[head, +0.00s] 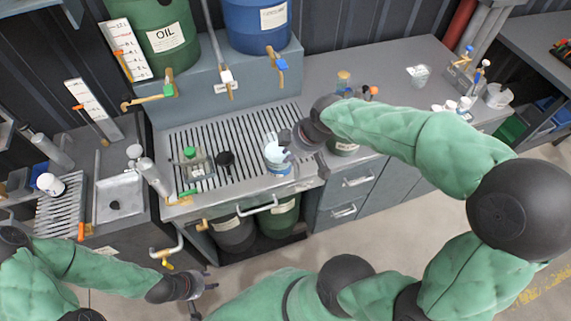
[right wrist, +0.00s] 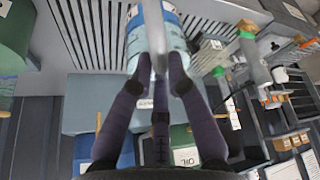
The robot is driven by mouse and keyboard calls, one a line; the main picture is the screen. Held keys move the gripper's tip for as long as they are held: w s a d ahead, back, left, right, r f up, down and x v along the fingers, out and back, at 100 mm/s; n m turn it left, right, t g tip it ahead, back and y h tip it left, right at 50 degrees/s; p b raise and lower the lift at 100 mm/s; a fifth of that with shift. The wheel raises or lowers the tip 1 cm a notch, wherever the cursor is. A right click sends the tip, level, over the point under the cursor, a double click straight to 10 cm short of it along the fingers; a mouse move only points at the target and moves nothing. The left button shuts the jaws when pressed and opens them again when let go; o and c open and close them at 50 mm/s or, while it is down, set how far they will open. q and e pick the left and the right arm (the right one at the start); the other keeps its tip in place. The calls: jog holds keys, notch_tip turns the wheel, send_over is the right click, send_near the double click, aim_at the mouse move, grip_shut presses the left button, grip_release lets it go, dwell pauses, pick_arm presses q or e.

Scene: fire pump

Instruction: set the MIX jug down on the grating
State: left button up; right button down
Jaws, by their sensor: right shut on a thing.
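The jug (head: 277,160), pale and translucent with a blue band, is upright at the right end of the slotted grating (head: 225,132). Its label cannot be read. My right gripper (head: 290,140) is shut on the jug's handle side, coming from the right. In the right wrist view the jug (right wrist: 158,40) is between the dark fingers, with grating slots behind it. I cannot tell whether its base touches the grating. My left gripper (head: 205,284) is empty, its fingers apart, low in front of the bench and away from the jug.
A green OIL drum (head: 155,35) and a blue drum (head: 257,22) with taps stand behind the grating. Slots between these and the jug are clear.

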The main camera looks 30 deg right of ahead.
jog(key=shift+s+a+r, duration=0.1)
jog(key=shift+r, duration=0.1)
jog(key=w+d+f+b, duration=0.2)
jog(key=w+d+f, duration=0.4)
jog(key=w+f, duration=0.6)
jog(key=shift+d+f, duration=0.2)
jog(key=shift+f, duration=0.25)
jog(key=shift+w, duration=0.1)
jog(key=shift+f+b, duration=0.15)
jog(key=shift+b, duration=0.15)
jog(key=c, duration=1.2)
grip_release()
